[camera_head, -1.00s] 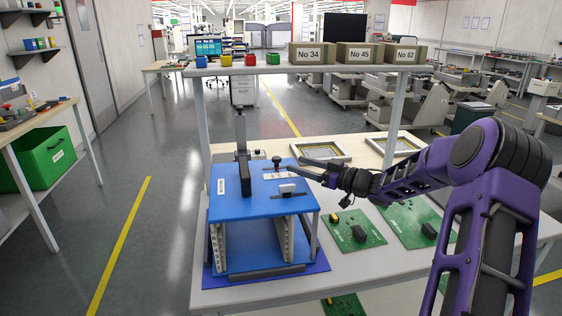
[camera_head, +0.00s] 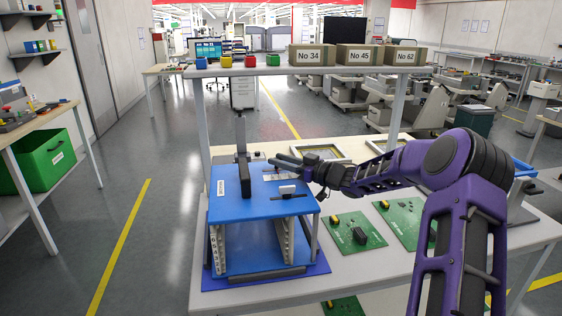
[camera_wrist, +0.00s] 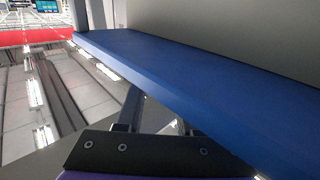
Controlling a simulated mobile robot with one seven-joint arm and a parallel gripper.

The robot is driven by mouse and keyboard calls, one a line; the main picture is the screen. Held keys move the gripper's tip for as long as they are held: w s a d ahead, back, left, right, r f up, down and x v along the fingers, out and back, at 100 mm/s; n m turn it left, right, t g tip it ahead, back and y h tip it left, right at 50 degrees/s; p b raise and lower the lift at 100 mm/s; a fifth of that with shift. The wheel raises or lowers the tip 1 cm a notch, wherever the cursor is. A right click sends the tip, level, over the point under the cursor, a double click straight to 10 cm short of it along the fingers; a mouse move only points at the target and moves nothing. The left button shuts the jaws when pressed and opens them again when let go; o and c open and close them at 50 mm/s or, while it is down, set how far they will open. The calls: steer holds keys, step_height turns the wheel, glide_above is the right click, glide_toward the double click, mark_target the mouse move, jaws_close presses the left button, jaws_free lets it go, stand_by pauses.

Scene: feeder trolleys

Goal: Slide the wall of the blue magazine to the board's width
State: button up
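The blue magazine (camera_head: 250,206) stands on a blue mat on the table, with a slotted wall (camera_head: 219,248) at its left and another slotted wall (camera_head: 284,240) at its right. A white block (camera_head: 287,190) sits in a dark slot on its top. My gripper (camera_head: 272,160) is over the back right of the top, with its two fingers apart and nothing seen between them. The fingers cover the place of a small dark knob. In the wrist view, a blue plate (camera_wrist: 190,85) crosses close in front, and the fingers (camera_wrist: 155,120) show partly below it.
Green boards (camera_head: 353,231) with dark parts lie right of the magazine. A dark upright post (camera_head: 242,160) rises at the magazine's back left. A shelf (camera_head: 310,68) with small bins and numbered boxes spans above the table. Yellowish frames (camera_head: 322,152) lie behind.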

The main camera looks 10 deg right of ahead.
jaws_close()
stand_by(1.0)
